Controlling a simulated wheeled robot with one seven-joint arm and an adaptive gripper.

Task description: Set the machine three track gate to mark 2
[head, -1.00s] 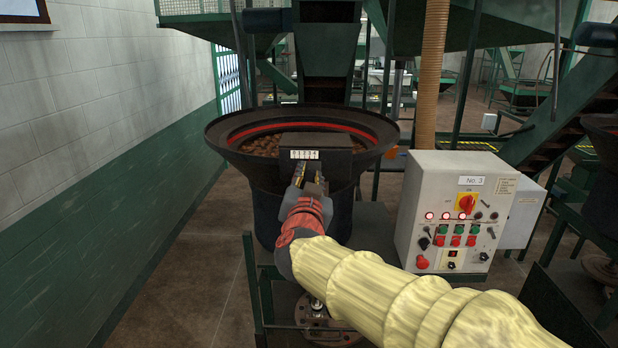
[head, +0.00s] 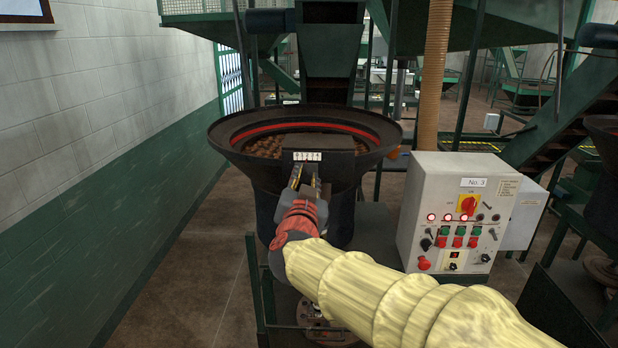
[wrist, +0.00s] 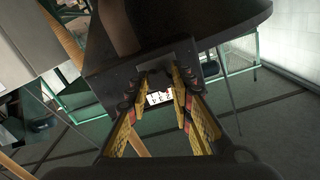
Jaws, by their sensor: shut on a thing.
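The machine three track gate (head: 335,144) is a dark block on the front rim of the black feeder bowl (head: 230,150). Its white scale plate (head: 307,156) has several marks, too small to read. My gripper (head: 306,176) is at the gate's front, just below the scale, with its fingers closed on the gate's small handle. The handle itself is hidden between the fingertips. In the wrist view, my gripper (wrist: 165,82) has its fingers on both sides of the scale plate (wrist: 160,98). Which mark the gate points to cannot be told.
The grey control box (head: 418,195) labelled No. 3, with lit red lamps and buttons, stands right of the bowl, close to my arm. A tan hose (head: 433,75) rises behind it. A green and white wall (head: 90,170) is on the left, with clear floor before it.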

